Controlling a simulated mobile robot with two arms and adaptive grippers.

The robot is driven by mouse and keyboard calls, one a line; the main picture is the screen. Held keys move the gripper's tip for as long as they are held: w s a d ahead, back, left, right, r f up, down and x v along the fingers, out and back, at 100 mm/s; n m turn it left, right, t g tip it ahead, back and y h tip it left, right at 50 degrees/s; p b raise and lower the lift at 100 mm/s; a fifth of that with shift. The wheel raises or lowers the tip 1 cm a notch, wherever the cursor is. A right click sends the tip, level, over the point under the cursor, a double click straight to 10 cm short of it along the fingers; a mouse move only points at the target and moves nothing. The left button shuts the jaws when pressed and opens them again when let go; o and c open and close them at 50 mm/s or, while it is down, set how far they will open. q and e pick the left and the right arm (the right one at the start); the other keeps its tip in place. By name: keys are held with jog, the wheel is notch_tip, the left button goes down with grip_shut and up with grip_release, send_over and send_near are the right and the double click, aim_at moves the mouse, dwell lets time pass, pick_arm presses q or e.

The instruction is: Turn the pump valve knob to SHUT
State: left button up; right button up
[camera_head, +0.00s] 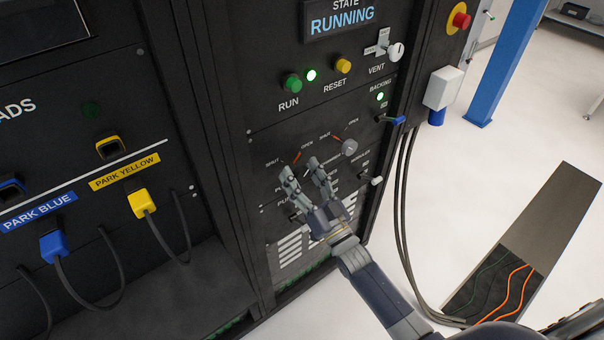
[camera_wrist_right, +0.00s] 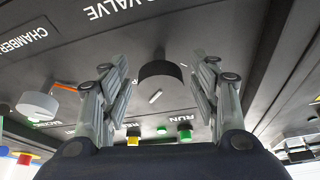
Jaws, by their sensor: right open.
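My right gripper (camera_head: 299,168) is open in front of the lower black panel, its two fingers apart and pointing at the panel. In the right wrist view, a dark round knob (camera_wrist_right: 160,82) with a white pointer line stands between the open fingers, apart from both. The part-cut label "P VALVE" is beside it, so it appears to be the pump valve knob. My left gripper is not in view.
A grey knob (camera_head: 349,147) sits right of the gripper; it also shows by the CHAMBER label in the right wrist view (camera_wrist_right: 38,105). Above are a green RUN button (camera_head: 292,83), yellow RESET button (camera_head: 343,65) and VENT lever (camera_head: 396,51). Cables (camera_head: 402,220) hang at right.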

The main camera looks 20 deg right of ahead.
jog(key=shift+c, duration=0.6)
jog(key=shift+s, duration=0.1)
jog(key=c, duration=0.9)
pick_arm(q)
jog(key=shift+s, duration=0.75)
pick_arm(e)
jog(key=shift+c, duration=0.2)
